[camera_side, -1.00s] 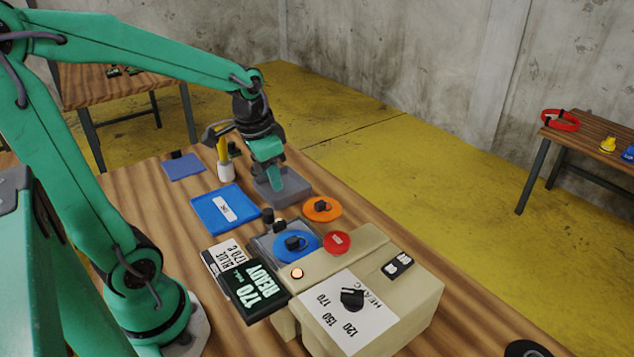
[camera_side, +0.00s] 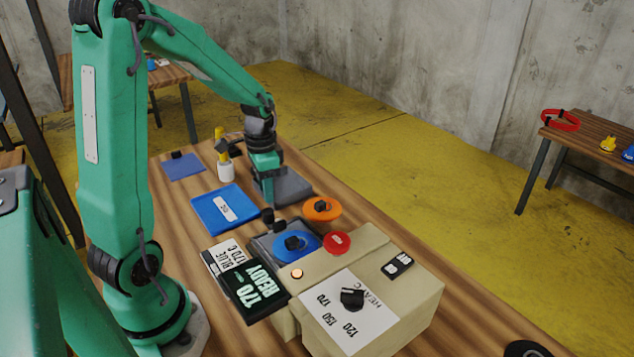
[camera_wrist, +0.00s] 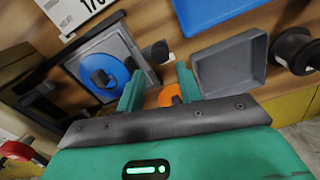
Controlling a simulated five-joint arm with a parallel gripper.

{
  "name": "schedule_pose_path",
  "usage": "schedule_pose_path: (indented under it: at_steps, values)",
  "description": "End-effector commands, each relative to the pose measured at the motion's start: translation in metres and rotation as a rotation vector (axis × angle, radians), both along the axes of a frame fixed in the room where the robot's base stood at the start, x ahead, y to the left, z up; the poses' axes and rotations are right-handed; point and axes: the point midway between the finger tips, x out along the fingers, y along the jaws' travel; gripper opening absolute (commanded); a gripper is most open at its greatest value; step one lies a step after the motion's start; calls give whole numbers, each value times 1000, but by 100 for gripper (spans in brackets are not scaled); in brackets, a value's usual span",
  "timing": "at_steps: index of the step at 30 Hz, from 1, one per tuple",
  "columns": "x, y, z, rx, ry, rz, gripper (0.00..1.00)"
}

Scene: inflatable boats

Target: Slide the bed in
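The bed (camera_side: 259,247) is a grey plate sticking out from the beige machine (camera_side: 412,318). A blue disc (camera_side: 305,251) with a black fitting (camera_side: 293,242) lies on it. Black knobs (camera_side: 267,216) stand at the bed's outer end. In the wrist view, the bed (camera_wrist: 137,64) with its blue disc (camera_wrist: 118,84) is at left, and a dark knob (camera_wrist: 158,51) is beside its edge. My gripper (camera_side: 267,200) is just behind the knobs, pointing down. In the wrist view my gripper (camera_wrist: 160,78) has its fingers apart with nothing held between them.
A red button (camera_side: 337,243) and heat dial (camera_side: 352,298) are on the machine.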

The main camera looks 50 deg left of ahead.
Motion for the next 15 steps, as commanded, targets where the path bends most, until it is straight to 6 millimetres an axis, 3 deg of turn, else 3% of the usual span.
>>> schedule_pose_path:
  at_steps: [15]
  values:
    - [-1, -1, -49, -1, 3, 0, 36]
